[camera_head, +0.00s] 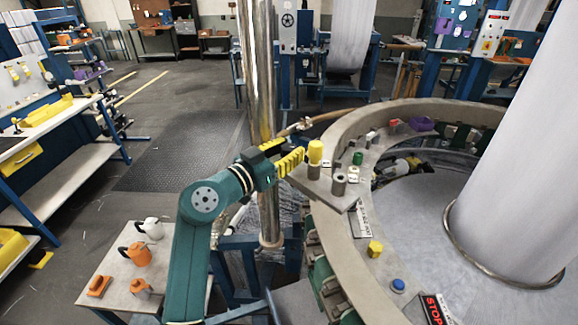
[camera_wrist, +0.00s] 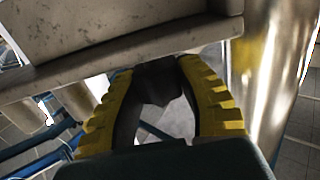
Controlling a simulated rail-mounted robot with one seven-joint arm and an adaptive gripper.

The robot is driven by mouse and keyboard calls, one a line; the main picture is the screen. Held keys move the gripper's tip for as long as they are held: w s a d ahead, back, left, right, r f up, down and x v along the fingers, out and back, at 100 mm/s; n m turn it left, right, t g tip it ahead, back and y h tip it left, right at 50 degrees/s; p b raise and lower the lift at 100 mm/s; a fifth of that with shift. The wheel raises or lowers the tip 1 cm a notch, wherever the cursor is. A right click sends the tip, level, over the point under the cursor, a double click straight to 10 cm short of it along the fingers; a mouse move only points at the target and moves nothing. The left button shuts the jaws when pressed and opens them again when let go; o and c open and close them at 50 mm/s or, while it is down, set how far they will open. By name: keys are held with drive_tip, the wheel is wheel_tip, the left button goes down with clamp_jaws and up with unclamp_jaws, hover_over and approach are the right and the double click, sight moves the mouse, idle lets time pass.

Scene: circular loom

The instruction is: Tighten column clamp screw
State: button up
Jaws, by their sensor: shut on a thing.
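My gripper (camera_head: 297,158) is at the edge of the loom's ring, beside the polished column (camera_head: 262,110). In the wrist view my gripper (camera_wrist: 163,72) has its two yellow-padded fingers closed around a dark piece (camera_wrist: 158,82) just under a grey slab (camera_wrist: 110,35). The dark piece seems to be the column clamp screw; its shape is mostly hidden between the fingers. The polished column also shows at the right of the wrist view (camera_wrist: 285,70). A yellow-capped post (camera_head: 315,152) stands on the ring plate just right of the fingertips in the head view.
The loom's ring (camera_head: 352,130) curves to the right around a white fabric column (camera_head: 525,140). A green-topped post (camera_head: 357,158), yellow block (camera_head: 375,249) and blue button (camera_head: 398,285) sit on it. A small table (camera_head: 120,275) with orange and white items stands lower left.

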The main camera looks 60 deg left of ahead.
drive_tip(key=m+h+b, duration=0.1)
drive_tip(key=b, duration=0.1)
drive_tip(key=m+t+h+b, duration=0.1)
drive_tip(key=h+b, duration=0.1)
drive_tip(key=shift+f+h, duration=0.3)
drive_tip(key=shift+f, duration=0.05)
drive_tip(key=m+h, duration=0.1)
drive_tip(key=m+h+b, duration=0.1)
drive_tip(key=h, duration=0.1)
drive_tip(key=shift+r, duration=0.25)
clamp_jaws()
drive_tip(key=shift+m+h, duration=0.7)
drive_tip(key=shift+h, duration=0.2)
drive_tip(key=o, duration=1.2)
unclamp_jaws()
drive_tip(key=shift+w+d, duration=0.1)
drive_tip(key=shift+r, duration=0.1)
drive_tip(key=s+a, duration=0.1)
drive_tip(key=s, duration=1.1)
drive_tip(key=shift+a, duration=0.15)
